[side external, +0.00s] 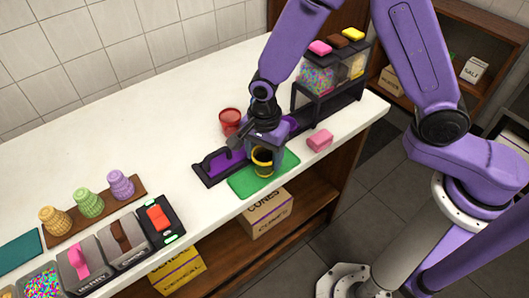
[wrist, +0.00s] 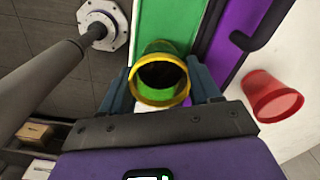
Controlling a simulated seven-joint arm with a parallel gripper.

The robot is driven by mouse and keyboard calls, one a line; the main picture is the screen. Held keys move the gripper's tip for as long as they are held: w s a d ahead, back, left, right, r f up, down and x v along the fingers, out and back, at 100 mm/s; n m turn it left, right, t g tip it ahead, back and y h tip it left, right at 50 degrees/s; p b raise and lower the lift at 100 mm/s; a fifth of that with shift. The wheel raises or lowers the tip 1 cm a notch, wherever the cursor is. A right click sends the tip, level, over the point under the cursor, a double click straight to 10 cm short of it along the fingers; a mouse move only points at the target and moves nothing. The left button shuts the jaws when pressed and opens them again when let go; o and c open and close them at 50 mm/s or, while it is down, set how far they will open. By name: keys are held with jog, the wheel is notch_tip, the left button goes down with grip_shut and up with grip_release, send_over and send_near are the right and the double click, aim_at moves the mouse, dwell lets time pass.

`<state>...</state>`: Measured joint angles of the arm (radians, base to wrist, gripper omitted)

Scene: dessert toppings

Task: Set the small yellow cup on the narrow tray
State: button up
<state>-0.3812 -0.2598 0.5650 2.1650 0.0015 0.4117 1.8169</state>
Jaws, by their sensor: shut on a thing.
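The small yellow cup (side external: 263,169) is between the fingers of my gripper (side external: 264,155), which is shut on it. In the wrist view the cup (wrist: 161,101) shows a yellow rim, a dark inside and green on its wall, with a finger at each side. The narrow tray (side external: 212,182) is purple with dark edges and a dark handle. It lies just behind the cup, partly hidden by my gripper, and shows in the wrist view (wrist: 228,45) to the right of the cup. I cannot tell whether the cup touches the surface below it.
A green mat (side external: 245,184) lies under the cup area, beside the tray. A red cup (side external: 231,117) stands behind the tray. A pink block (side external: 320,140) and a dark topping rack (side external: 325,112) are to the right.

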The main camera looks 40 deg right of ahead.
jog(key=shift+f, duration=0.15)
jog(key=o, duration=1.2)
jog(key=shift+c, duration=0.2)
notch_tip(320, 180, up, 12)
jog(key=shift+r, duration=0.2)
jog(key=s+d+r+n, duration=0.3)
jog(key=s+d+n, duration=1.5)
jog(key=n, duration=0.8)
jog(key=s, duration=0.3)
jog(key=shift+r, duration=0.15)
